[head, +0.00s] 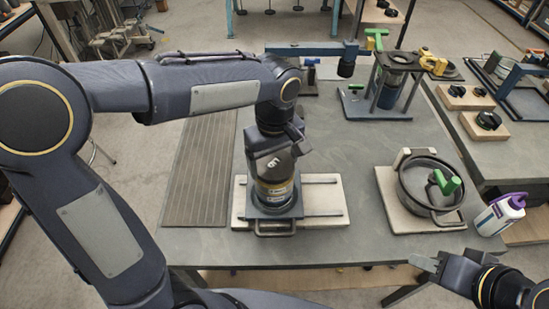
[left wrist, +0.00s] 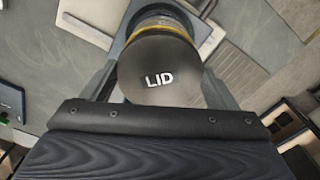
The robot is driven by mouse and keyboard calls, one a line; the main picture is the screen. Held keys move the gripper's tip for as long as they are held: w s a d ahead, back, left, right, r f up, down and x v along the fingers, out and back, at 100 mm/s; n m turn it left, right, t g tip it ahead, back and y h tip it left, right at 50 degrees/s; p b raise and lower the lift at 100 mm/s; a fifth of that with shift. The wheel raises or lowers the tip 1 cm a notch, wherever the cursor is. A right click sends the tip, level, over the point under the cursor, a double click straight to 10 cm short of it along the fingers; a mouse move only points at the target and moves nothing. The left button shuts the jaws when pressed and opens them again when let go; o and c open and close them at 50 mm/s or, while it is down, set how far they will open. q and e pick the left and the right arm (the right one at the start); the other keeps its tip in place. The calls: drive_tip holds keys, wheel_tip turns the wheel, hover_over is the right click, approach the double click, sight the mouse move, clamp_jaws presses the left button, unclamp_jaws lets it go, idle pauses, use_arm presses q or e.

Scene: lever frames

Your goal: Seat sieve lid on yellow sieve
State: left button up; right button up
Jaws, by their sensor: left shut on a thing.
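The dark round sieve lid (left wrist: 160,62), marked "LID" in white, is between the two fingers of my left gripper (left wrist: 160,85) in the left wrist view. In the head view, my left gripper (head: 278,150) is above the sieve stack and is shut on the lid. The yellow sieve (head: 275,190) stands upright below the lid on a blue-grey plate. Its yellow band also shows just past the lid in the left wrist view (left wrist: 205,45). I cannot tell whether lid and sieve touch. My right gripper (head: 428,265) is at the lower right, away from the sieve; its jaw state is unclear.
The sieve's plate rests on a pale board (head: 325,203) with metal rails. A round dark pan with a green-handled part (head: 430,185) stands to the right, near a white and purple bottle (head: 500,214). A blue stand (head: 388,92) is behind. A ribbed mat (head: 202,170) lies left.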

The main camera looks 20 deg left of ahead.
use_arm(q)
drive_tip(key=shift+f, duration=0.35)
drive_tip(key=o, duration=1)
drive_tip(key=shift+r, duration=3.95)
